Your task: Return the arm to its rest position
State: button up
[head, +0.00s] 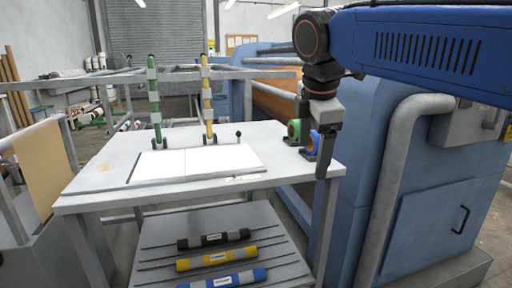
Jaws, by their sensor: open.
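My blue arm reaches in from the right edge in the head view. My gripper (322,160) points down at the right end of the white work table (88,182). It is open, and I see nothing between its fingers. It overlaps the table's right edge in the picture; I cannot tell how high above it hangs.
A green post (154,100) and a yellow post (207,90) stand at the table's back. A white sheet (190,162) lies on top. Black (213,239), yellow (217,258) and blue (222,280) rolls lie on the lower shelf. A blue machine (425,190) stands right.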

jog(key=s+d+f+m, duration=0.5)
jog(key=s+f+m, duration=0.1)
jog(key=f, duration=0.3)
jog(key=s+d+f+m, duration=0.5)
jog(key=s+f+m, duration=0.1)
jog(key=f+m, duration=0.1)
jog(key=s+d+f+m, duration=0.6)
jog(key=f, duration=0.4)
jog(key=shift+f+m+t+y, duration=0.3)
jog(key=shift+m+t, duration=0.1)
dwell(0.3)
